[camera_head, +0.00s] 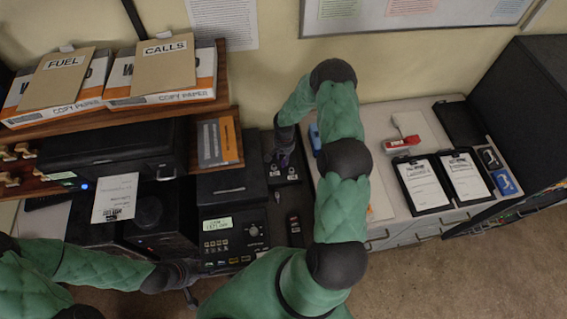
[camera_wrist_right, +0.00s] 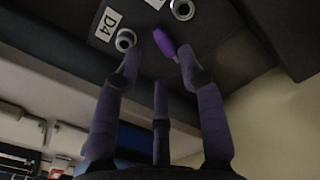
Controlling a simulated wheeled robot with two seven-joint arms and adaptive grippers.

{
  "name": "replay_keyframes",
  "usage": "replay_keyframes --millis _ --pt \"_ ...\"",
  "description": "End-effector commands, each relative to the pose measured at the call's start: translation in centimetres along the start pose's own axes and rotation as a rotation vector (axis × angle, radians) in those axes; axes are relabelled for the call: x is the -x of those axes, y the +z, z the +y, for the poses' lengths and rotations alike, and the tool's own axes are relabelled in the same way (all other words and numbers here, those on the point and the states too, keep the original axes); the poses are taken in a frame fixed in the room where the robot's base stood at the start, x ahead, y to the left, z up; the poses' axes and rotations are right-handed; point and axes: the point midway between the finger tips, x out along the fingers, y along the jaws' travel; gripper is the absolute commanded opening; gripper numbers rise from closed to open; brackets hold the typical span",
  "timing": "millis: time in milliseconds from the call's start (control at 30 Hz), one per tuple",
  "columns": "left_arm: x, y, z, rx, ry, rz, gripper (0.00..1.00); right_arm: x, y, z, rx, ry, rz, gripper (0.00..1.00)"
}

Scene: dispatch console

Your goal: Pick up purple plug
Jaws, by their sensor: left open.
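The purple plug (camera_wrist_right: 164,42) shows in the right wrist view, on a dark panel just beyond my right fingertips and between their lines. My right gripper (camera_wrist_right: 160,58) has its fingers spread apart with nothing between them. In the head view my right gripper (camera_head: 284,157) is over a small black box (camera_head: 283,176) right of the console, and I cannot make out the plug there. My left gripper (camera_head: 190,292) is open and empty at the lower edge of the head view, in front of the console (camera_head: 228,238).
Two metal ring sockets (camera_wrist_right: 125,39) (camera_wrist_right: 182,9) and a "D4" label (camera_wrist_right: 107,23) are close to the plug. A wooden shelf (camera_head: 120,118) holding paper boxes stands left of my right gripper. Clipboards (camera_head: 424,184) lie on the grey cabinet at right.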

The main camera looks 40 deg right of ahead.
Motion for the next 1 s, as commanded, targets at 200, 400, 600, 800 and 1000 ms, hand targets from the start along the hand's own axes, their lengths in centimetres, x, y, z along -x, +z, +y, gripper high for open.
replay_keyframes --millis 200,400,600,800,1000 --pt "0.5 0.0 0.2 0.0 0.0 0.0 0.54 -1.4 -0.1 0.1 0.001 0.0 -0.002 0.4" --pt "1.1 0.0 0.4 0.0 0.0 0.0 0.54 -3.6 -0.5 0.1 0.001 0.001 -0.002 0.4" --pt "1.3 0.0 0.5 0.0 0.0 0.0 0.54 -5.0 -0.5 0.1 0.002 0.0 0.0 0.4" --pt "1.3 0.1 0.5 0.0 0.0 0.0 0.54 -5.2 -0.5 0.1 0.001 -0.001 0.001 0.4" --pt "1.3 0.1 0.5 0.0 0.0 0.0 0.54 -5.2 -0.5 0.1 0.001 -0.001 0.0 0.09"
